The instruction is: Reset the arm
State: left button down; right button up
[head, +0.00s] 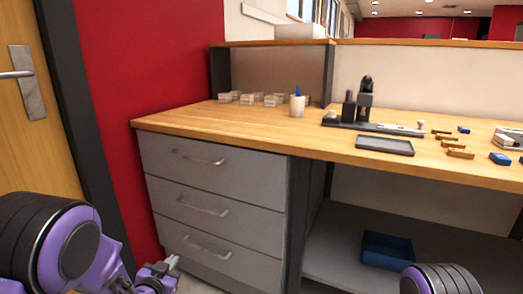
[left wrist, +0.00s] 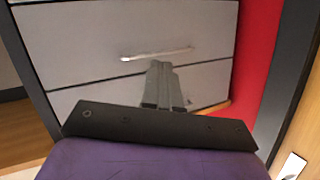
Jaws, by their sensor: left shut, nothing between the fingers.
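My left gripper (head: 172,264) is low at the lower left of the head view, in front of the grey drawer cabinet (head: 215,205) and below the worktop. In the left wrist view its two fingers (left wrist: 164,88) lie together, shut and empty, with a drawer front and its handle (left wrist: 155,54) beyond them. I cannot tell the exact gap between the fingertips and the drawers. My right gripper is not in view; only a rounded part of my right arm shows at the bottom right of the head view.
The wooden worktop (head: 200,122) holds the black laser marker (head: 365,98), a grey tray (head: 385,146), a white cup (head: 297,106), small boxes (head: 250,99) and several small parts. A blue bin (head: 387,250) sits on the lower shelf. A red wall and door (head: 25,125) stand at the left.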

pick_arm(q)
jog(key=s+a+f+n+g+y, duration=0.3)
jog(key=s+f+n+g, duration=0.4)
jog(key=s+f, duration=0.95)
jog(key=s+f+n+g+y, duration=0.1)
jog(key=s+f+n+g, duration=0.2)
jog(key=s, duration=0.9)
jog(key=s+f+g, duration=0.2)
jog(key=s+f, duration=0.3)
jog(key=s, duration=0.6)
notch_tip(320, 180, up, 26)
jog(key=w+p, duration=0.1)
jog(key=p, duration=2.4)
jog(key=shift+a+f, duration=0.25)
jog(key=shift+a, duration=0.1)
jog(key=shift+w, duration=0.1)
